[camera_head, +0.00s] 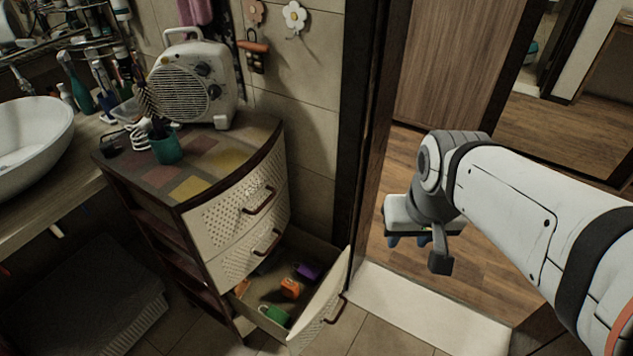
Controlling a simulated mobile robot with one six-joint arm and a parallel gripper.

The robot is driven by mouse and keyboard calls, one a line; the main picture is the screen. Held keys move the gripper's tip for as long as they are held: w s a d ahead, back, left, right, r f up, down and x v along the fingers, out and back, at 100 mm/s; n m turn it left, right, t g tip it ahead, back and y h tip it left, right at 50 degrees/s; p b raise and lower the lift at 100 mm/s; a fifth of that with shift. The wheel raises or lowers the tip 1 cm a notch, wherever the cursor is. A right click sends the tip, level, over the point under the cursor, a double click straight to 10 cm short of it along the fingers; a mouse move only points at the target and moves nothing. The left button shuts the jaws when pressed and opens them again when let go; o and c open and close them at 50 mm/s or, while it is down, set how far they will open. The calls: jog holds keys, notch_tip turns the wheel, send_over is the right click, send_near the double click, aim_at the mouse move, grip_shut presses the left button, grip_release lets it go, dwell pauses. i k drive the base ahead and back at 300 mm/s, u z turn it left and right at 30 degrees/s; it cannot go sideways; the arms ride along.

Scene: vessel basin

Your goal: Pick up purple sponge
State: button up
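A small purple block, likely the purple sponge (308,271), lies in the open bottom drawer (331,300) of the cabinet, toward its back right. An orange item (290,288) and a green item (274,315) lie in the same drawer, in front and to the left of it. My gripper (408,241) hangs at the right, over the doorway floor, apart from the drawer and the purple sponge. Its fingers are small and dark, and I cannot tell their opening. I see nothing held in it.
The cabinet (240,215) has two closed upper drawers with handles. A fan heater (195,85) and a teal cup (166,148) stand on top. A white basin (30,145) is at the left. A dark door frame (362,130) stands between the cabinet and my arm.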

aim_at(311, 274)
jog(key=z, duration=0.05)
jog(key=i, duration=0.6)
jog(key=u, duration=0.9)
